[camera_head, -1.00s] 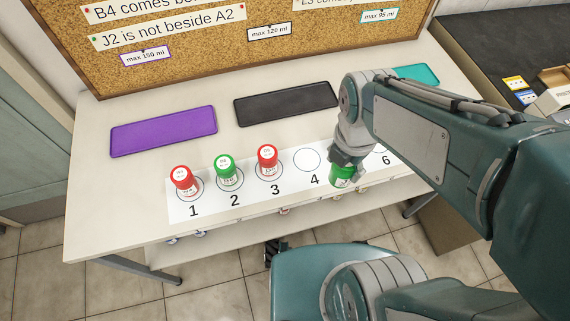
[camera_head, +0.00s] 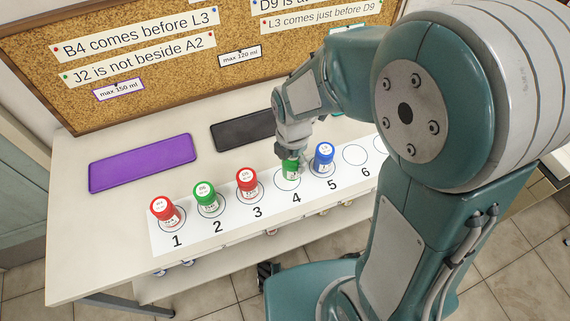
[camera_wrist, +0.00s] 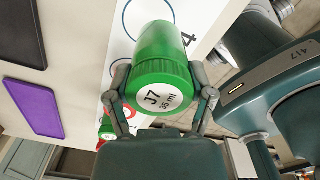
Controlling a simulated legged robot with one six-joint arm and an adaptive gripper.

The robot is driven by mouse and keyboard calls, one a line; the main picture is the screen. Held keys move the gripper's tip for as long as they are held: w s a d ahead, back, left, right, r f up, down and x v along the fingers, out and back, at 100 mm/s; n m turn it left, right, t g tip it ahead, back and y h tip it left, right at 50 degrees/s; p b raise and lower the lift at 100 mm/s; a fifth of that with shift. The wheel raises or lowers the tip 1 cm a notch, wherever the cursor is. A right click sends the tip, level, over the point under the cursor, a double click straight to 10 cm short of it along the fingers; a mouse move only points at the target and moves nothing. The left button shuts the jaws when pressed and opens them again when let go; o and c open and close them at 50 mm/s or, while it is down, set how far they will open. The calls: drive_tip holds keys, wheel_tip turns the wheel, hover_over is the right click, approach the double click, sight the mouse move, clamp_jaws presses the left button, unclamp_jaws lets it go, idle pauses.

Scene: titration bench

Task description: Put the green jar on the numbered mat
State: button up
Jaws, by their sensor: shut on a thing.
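My gripper (camera_head: 291,158) is shut on a green jar (camera_head: 290,171), whose white cap label reads J7, 35 ml in the wrist view (camera_wrist: 160,95). The jar is at circle 4 of the white numbered mat (camera_head: 346,172), roughly upright in the head view. I cannot tell whether its base touches the mat. On the mat stand a red jar (camera_head: 164,211) at 1, another green jar (camera_head: 206,199) at 2, a red jar (camera_head: 247,184) at 3 and a blue jar (camera_head: 323,158) at 5. Circle 6 is empty.
A purple pad (camera_head: 142,163) and a black pad (camera_head: 240,131) lie behind the mat. A corkboard (camera_head: 150,60) with clue strips stands at the back. Jars stand close on both sides of circle 4. My arm hides the bench's right side.

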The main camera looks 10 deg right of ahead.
sight(284, 167)
drive_tip(key=shift+w+d+f, duration=0.15)
drive_tip(key=shift+w+f, duration=0.3)
drive_tip(key=shift+f, duration=0.15)
drive_tip(key=f, duration=0.1)
drive_tip(key=a+f, duration=0.2)
drive_tip(key=shift+w+f, duration=0.2)
drive_tip(key=shift+f, duration=0.2)
drive_tip(key=shift+d, duration=0.6)
drive_tip(key=o, duration=1.1)
drive_tip(key=shift+a, duration=0.45)
drive_tip(key=r, duration=1.2)
drive_tip(key=shift+d+r, duration=0.1)
drive_tip(key=shift+d, duration=0.1)
drive_tip(key=s+d+r+m+t, duration=0.2)
drive_tip(key=s+d+r+m, duration=0.3)
drive_tip(key=m, duration=0.8)
drive_tip(key=s+d+r+m+t, duration=0.3)
drive_tip(key=s+d+r+m, duration=0.3)
drive_tip(key=m, duration=0.7)
drive_tip(key=shift+s+r+m+t, duration=0.3)
drive_tip(key=shift+s+r, duration=0.2)
drive_tip(key=shift+s, duration=0.25)
